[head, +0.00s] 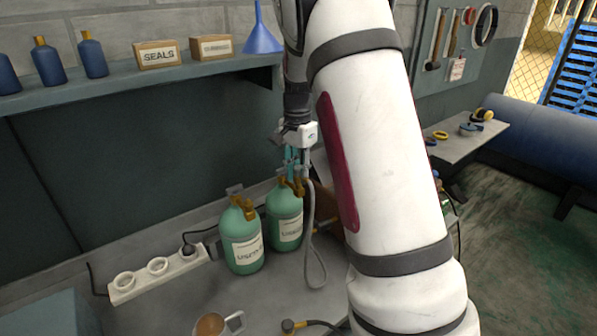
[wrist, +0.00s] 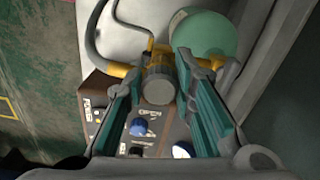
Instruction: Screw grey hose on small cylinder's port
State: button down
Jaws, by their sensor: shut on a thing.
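Two green cylinders with brass valves stand on the bench in the head view, a left one (head: 241,240) and a right one (head: 285,220). My gripper (head: 294,165) is above the right one, its teal fingers pointing down. In the wrist view, a green cylinder top (wrist: 205,30) lies just beyond the fingertips. My gripper (wrist: 160,75) is shut on the grey hose's end fitting (wrist: 158,85), close to brass valve parts. Whether the fitting touches the port cannot be told. The grey hose (head: 316,265) hangs down in a loop and also shows in the wrist view (wrist: 90,30).
A panel with knobs (wrist: 150,128) lies below the fingers in the wrist view. A shelf (head: 130,86) with bottles and boxes runs above. My arm hides much of the bench's right side.

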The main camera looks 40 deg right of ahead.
jog(key=shift+f, duration=0.15)
jog(key=m, duration=0.3)
jog(key=shift+m, duration=0.3)
jog(key=m, duration=0.3)
jog(key=shift+a, duration=0.1)
jog(key=c, duration=1.3)
grip_release()
jog(key=shift+w, duration=0.1)
